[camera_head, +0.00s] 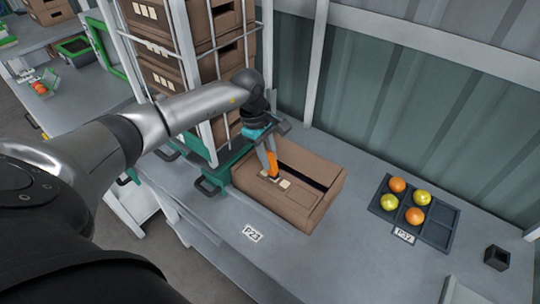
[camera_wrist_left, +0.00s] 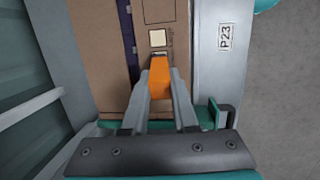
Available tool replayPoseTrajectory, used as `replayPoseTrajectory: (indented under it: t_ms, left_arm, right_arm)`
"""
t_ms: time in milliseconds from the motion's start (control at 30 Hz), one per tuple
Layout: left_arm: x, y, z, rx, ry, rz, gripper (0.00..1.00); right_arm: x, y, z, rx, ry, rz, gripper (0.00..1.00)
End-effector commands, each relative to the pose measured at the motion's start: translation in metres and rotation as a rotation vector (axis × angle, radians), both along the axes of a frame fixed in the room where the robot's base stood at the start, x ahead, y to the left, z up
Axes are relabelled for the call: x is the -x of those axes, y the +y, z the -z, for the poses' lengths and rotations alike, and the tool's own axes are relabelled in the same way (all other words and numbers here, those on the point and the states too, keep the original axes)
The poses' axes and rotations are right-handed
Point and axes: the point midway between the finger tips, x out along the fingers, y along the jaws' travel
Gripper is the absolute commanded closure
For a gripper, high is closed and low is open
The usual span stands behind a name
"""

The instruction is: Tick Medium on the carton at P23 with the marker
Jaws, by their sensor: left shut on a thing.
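The closed brown carton (camera_head: 301,213) lies on the grey bench behind the P23 label (camera_head: 253,233). My left gripper (camera_head: 270,164) is above the carton's top, shut on the orange marker (camera_head: 273,167), which points down at the label area. In the left wrist view the marker (camera_wrist_left: 159,82) sits between the fingers (camera_wrist_left: 160,92), its tip end beside a pale square (camera_wrist_left: 157,38) on the carton (camera_wrist_left: 108,58). I cannot tell whether the tip touches the carton. Small print near the square is too small to read. My right gripper is not in view.
A small dark cup (camera_head: 497,257) is at the far right. A white rack (camera_head: 187,58) of stacked cartons stands close behind the arm. Bench space between carton and tray is clear.

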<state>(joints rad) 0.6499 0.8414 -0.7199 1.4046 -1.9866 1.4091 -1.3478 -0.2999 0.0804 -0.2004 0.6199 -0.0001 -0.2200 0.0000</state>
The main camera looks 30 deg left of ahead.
Motion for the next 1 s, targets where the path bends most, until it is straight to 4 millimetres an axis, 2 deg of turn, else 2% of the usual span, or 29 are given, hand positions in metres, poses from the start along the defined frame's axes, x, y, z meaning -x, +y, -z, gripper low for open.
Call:
replayPoseTrajectory:
  t_ms: [700,1000]
  left_arm:
    - [0.0,0.0,-0.056,-0.001,0.0,0.0,1.0]
    - [0.0,0.0,-0.06,-0.001,0.0,-0.001,1.0]
  right_arm:
    - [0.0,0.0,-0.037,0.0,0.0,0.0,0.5]
    - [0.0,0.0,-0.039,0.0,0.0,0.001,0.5]
